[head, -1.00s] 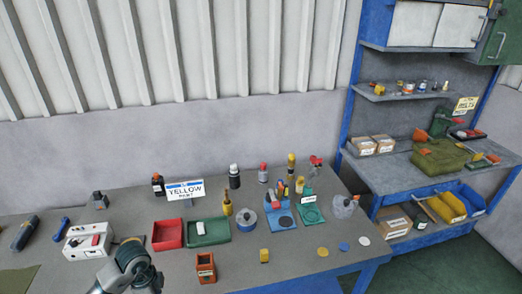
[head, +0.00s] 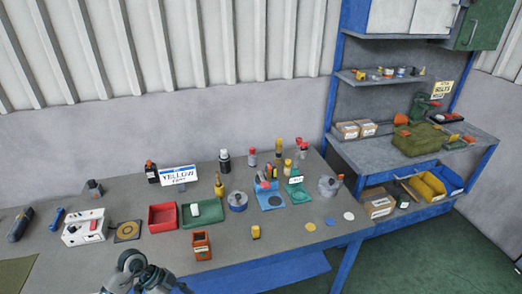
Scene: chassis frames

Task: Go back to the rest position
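Part of one of my arms shows at the bottom edge of the head view, left of centre, as grey rounded joints in front of the workbench (head: 285,235). No fingers show on it. My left gripper and my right gripper are both out of view, so I cannot tell what they hold.
Shelving (head: 405,148) stands at right. The bench front is mostly clear.

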